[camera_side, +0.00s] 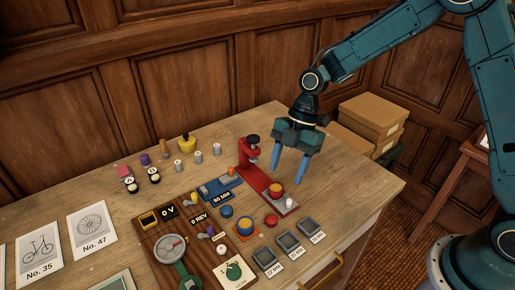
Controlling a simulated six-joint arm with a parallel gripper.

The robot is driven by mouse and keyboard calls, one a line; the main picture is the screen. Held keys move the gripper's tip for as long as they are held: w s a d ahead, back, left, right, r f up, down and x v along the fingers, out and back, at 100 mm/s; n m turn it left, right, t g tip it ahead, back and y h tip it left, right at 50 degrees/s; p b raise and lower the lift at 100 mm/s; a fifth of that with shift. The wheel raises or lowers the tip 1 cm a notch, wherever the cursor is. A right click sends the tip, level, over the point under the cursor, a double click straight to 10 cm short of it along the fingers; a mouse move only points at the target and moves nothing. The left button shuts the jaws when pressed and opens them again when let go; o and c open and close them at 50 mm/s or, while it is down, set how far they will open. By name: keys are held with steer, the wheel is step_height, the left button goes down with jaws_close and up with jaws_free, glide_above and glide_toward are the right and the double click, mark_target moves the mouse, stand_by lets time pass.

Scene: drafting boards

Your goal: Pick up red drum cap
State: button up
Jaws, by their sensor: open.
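A small flat red disc (271,221), which looks like the red drum cap, lies on the table just left of the red stand's base. A red drum with an orange-yellow top (276,189) stands on that base, so I cannot be fully sure which red piece is the cap. My gripper (287,175) points down with its two blue fingers apart and nothing between them. It hangs above and slightly right of the red drum, up and right of the red disc.
The red stand (250,160) with a black knob rises left of my gripper. Several grey trays (289,243) lie in front. A wooden panel with a gauge (171,247) is at left. The table's right side is clear.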

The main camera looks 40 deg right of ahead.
glide_above(272, 216)
steer(key=d, duration=0.3)
steer(key=shift+w+a+f, duration=0.1)
steer(key=shift+w+f, duration=0.05)
steer(key=shift+f, duration=1.7)
steer(key=shift+w+a+f, duration=0.1)
steer(key=shift+w+f, duration=0.05)
steer(key=shift+f, duration=1.7)
steer(key=shift+x, duration=2.6)
steer(key=c, duration=1)
steer(key=shift+r, duration=0.15)
step_height(272, 216, up, 20)
steer(key=shift+f, duration=0.1)
